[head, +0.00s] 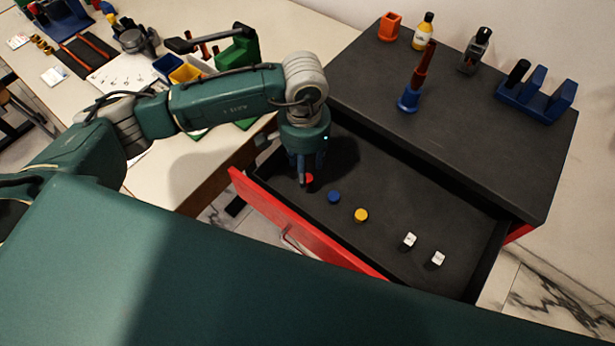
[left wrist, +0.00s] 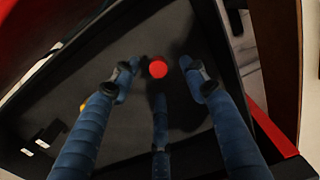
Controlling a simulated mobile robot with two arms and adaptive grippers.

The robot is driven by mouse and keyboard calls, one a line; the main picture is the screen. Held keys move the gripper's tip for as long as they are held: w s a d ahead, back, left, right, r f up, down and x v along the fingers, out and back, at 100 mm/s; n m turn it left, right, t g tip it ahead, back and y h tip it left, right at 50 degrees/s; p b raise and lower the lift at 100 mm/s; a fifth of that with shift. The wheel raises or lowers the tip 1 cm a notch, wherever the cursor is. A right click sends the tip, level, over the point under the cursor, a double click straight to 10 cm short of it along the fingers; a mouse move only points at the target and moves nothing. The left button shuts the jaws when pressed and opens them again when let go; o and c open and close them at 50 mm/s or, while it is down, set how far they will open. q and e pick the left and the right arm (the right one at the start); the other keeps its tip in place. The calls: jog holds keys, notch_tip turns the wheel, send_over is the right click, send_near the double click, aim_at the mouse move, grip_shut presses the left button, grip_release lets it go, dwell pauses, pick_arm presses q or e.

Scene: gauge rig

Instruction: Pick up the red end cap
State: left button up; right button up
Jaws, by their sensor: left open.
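The red end cap (head: 309,178) lies on the dark floor of the open drawer (head: 385,200), toward its left end. In the left wrist view the red end cap (left wrist: 158,69) shows as a round disc between the spread fingertips. My left gripper (head: 304,172) points down into the drawer just above the cap and partly hides it in the head view. In the left wrist view my left gripper (left wrist: 160,85) is open, with its blue fingers around the cap and apart from it. My right gripper is in neither view.
A blue cap (head: 334,197), a yellow cap (head: 361,215) and two white pieces (head: 410,240) lie right of the red cap in the drawer. The red drawer front (head: 290,222) and drawer walls surround the gripper. The dark cabinet top (head: 460,110) holds several items.

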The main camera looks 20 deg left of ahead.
aim_at(308, 178)
pick_arm(q)
jog(key=shift+w+d+f+p, duration=0.15)
jog(key=shift+f+p, duration=0.15)
jog(key=shift+f, duration=0.9)
jog(key=shift+s+d+f+p, duration=0.15)
jog(key=shift+f+p, duration=0.1)
jog(key=shift+f, duration=0.9)
jog(key=shift+w, duration=0.1)
jog(key=c, duration=0.9)
jog(key=shift+r, duration=0.1)
